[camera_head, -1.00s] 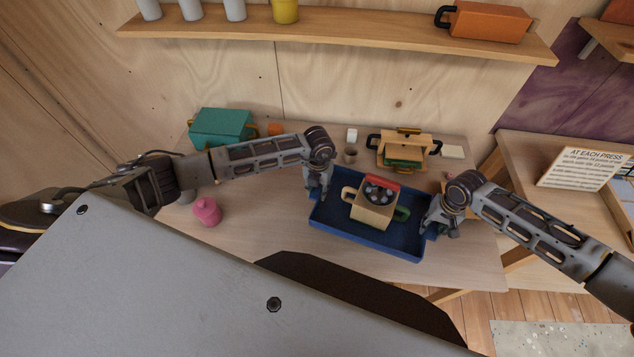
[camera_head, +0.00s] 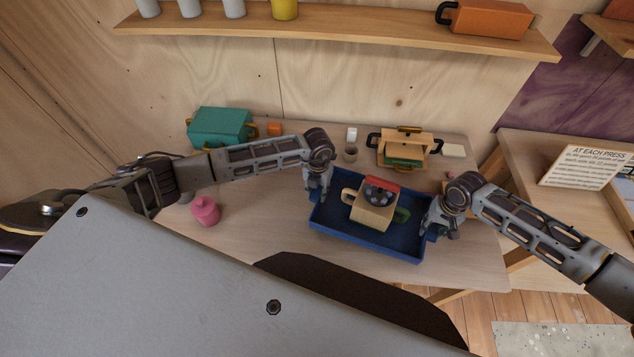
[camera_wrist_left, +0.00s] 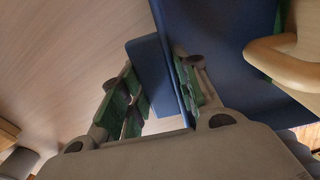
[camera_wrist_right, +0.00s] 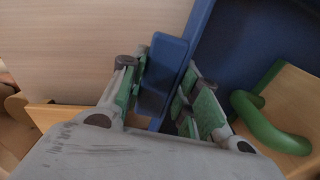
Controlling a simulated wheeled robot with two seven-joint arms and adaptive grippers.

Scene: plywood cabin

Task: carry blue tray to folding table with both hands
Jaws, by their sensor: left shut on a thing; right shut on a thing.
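The blue tray (camera_head: 345,233) is at the right part of the wooden table in the head view; I cannot tell whether it touches the table. A tan box-shaped thing (camera_head: 371,214) with a tan handle and a green handle sits in it, with a dark round piece and a red bar on top. My left gripper (camera_head: 318,196) is shut on the tray's left side, and its blue edge piece shows between the fingers in the left wrist view (camera_wrist_left: 150,75). My right gripper (camera_head: 432,226) is shut on the tray's right side, with blue between its fingers in the right wrist view (camera_wrist_right: 162,75).
A second table (camera_head: 520,150) with a sign (camera_head: 585,166) is at the right. A shelf (camera_head: 330,35) runs above.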

